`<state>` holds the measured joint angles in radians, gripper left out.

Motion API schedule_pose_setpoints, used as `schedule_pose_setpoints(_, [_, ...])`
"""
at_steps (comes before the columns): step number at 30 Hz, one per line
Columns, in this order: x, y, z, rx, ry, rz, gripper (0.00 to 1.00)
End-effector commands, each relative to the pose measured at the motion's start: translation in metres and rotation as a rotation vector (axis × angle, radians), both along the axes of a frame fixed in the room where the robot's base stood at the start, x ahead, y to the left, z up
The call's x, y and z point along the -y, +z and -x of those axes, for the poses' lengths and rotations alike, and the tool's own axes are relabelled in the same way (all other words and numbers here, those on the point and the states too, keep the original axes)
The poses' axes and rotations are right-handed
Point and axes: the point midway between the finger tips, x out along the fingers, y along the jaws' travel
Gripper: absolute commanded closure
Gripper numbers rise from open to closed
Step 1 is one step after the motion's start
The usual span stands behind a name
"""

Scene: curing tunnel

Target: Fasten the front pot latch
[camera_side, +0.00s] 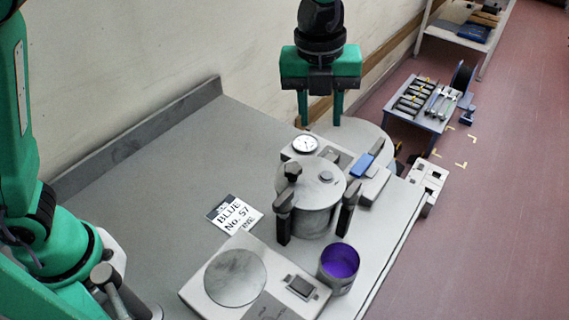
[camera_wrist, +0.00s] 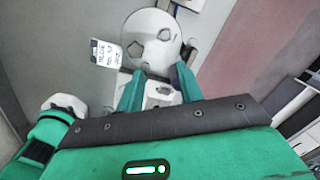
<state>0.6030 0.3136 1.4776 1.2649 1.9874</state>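The grey metal pot (camera_side: 312,222) stands on the bench with its round lid (camera_side: 318,180) on; the lid also shows in the wrist view (camera_wrist: 150,32). Two dark upright latches, one left (camera_side: 284,222) and one right (camera_side: 347,210), stand against the pot's near side. I cannot tell from these frames which is the front one or whether either is fastened. My gripper (camera_side: 320,122) is above and behind the pot, pointing down, with its two green fingers apart and nothing between them.
A dial gauge (camera_side: 305,144) and a blue block (camera_side: 362,164) sit behind the pot. A purple-filled can (camera_side: 340,268), a scale (camera_side: 205,300) and a BLUE No. 57 card (camera_side: 236,214) are nearby. The bench (camera_side: 170,185) is clear at left.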

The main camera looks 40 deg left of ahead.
Motion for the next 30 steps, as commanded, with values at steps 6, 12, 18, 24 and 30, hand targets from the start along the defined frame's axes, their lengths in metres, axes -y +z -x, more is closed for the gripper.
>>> schedule_pose_setpoints(6, [0.052,-0.025,-0.001,-0.035,-0.337,-0.045,0.64])
schedule_pose_setpoints(12, [0.077,-0.039,0.001,-0.053,-0.515,-0.064,0.64])
schedule_pose_setpoints(18, [0.082,-0.041,0.002,-0.056,-0.555,-0.067,0.64])
schedule_pose_setpoints(24, [0.082,-0.045,0.002,-0.057,-0.553,-0.068,0.64])
schedule_pose_setpoints(30, [0.081,-0.060,0.002,-0.058,-0.552,-0.068,0.64])
